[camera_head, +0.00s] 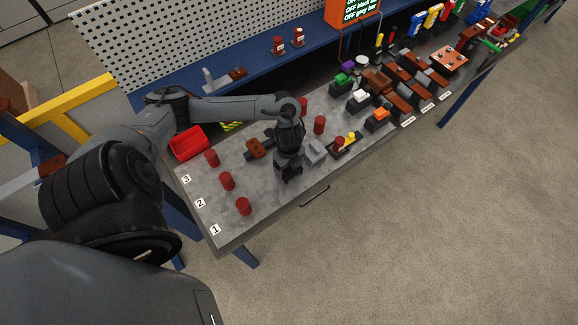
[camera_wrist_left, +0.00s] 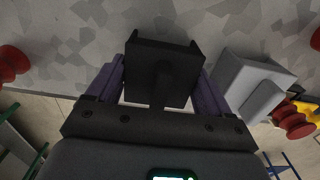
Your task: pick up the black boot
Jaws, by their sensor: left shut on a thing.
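The black boot (camera_wrist_left: 163,70) is a dark block that sits between the two fingers of my left gripper (camera_wrist_left: 158,84) in the left wrist view. The fingers press on its two sides. In the head view my left gripper (camera_head: 288,163) points down over the grey bench top (camera_head: 238,230), with the black boot (camera_head: 291,174) at its tips. I cannot tell whether the boot touches the bench or is slightly above it. A light grey block (camera_head: 316,152) stands close to the right of it. My right gripper is not in view.
Several red insulators stand around, one (camera_head: 243,206) near label 1. A red bin (camera_head: 188,142) sits at the back left, and a brown and grey part (camera_head: 256,147) lies left of the gripper. More coloured parts crowd the right. The front left bench is mostly clear.

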